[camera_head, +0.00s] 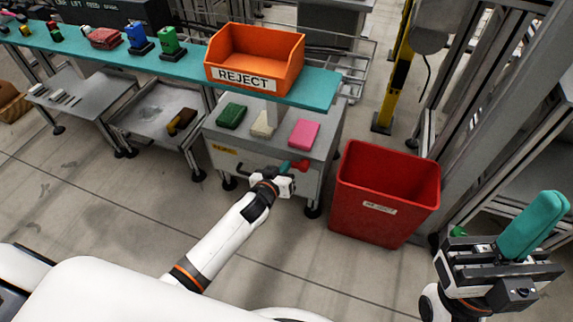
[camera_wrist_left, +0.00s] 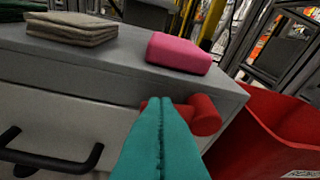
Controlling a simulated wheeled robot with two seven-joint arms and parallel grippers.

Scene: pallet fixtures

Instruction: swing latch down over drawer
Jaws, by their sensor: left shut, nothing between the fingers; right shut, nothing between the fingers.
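The red latch (camera_head: 300,166) is on the front right of a grey cabinet, near its top edge. In the left wrist view the latch (camera_wrist_left: 204,112) shows as a red cylinder lying sideways, partly hidden behind my fingers. The drawer front (camera_wrist_left: 70,122) is at left with a black handle (camera_wrist_left: 50,158). My left gripper (camera_head: 278,168) is at the cabinet front beside the latch. In the wrist view its teal fingers (camera_wrist_left: 161,115) are pressed together and overlap the latch; I cannot tell if they touch it. My right gripper (camera_head: 540,212) is shut and raised at far right.
On the cabinet top lie a pink block (camera_head: 303,133), a beige cloth stack (camera_head: 263,124) and a green block (camera_head: 231,115). A red bin (camera_head: 383,200) stands right of the cabinet. An orange REJECT tray (camera_head: 255,58) sits on the teal shelf (camera_head: 183,66). Open floor lies in front.

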